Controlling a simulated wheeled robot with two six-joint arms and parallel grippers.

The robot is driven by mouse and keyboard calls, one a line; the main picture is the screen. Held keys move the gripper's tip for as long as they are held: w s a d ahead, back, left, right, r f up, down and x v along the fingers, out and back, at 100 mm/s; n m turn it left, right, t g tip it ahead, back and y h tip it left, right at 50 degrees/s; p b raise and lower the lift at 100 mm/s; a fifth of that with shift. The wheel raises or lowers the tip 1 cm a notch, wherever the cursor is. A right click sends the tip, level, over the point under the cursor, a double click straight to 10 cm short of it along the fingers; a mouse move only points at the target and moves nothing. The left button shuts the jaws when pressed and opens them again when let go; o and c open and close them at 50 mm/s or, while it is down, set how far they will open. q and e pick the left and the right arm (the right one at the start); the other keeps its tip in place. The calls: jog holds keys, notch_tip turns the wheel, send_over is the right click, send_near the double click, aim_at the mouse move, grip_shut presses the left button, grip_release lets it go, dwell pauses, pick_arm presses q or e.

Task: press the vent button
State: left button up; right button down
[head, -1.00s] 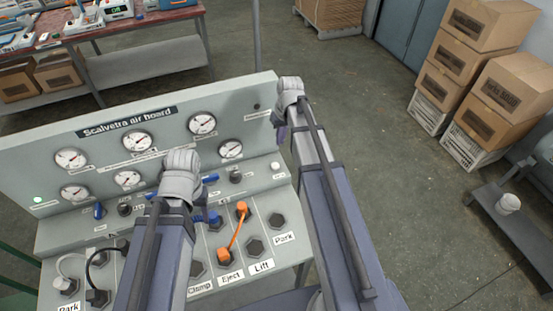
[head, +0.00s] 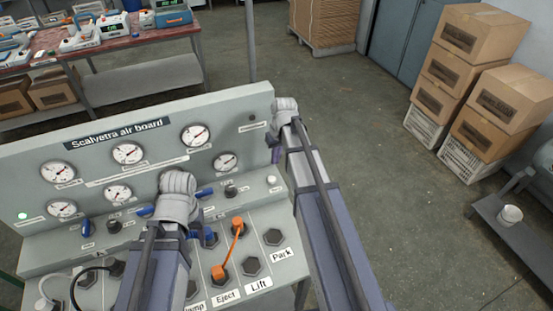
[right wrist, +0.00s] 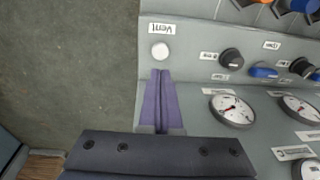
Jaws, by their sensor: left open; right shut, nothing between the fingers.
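The vent button (right wrist: 160,51) is a round white cap under the "Vent" label (right wrist: 165,29) on the grey air board. It also shows in the head view (head: 271,180) at the right end of the board's lower ledge. My right gripper (right wrist: 161,72) has its purple fingers shut and empty, pointing at the button with a small gap in the picture. In the head view, its fingers (head: 275,154) show just above the button. My left gripper (head: 178,195) is open over the board's middle; its fingers are mostly hidden behind its wrist.
The board carries several gauges (head: 127,153), a black knob (head: 231,190) and blue handles (head: 205,193) left of the button. The floor (head: 370,150) to the right is clear up to the stacked boxes (head: 478,35).

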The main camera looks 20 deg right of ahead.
aim_at(272, 179)
pick_arm(q)
notch_tip(272, 179, down, 10)
jog(key=b, duration=0.8)
jog(key=shift+r, duration=0.25)
pick_arm(e)
jog(key=f, duration=0.6)
jog(key=w+f, duration=0.1)
jog(key=f, duration=0.2)
jog(key=shift+a+f, duration=0.3)
jog(key=shift+a, duration=0.05)
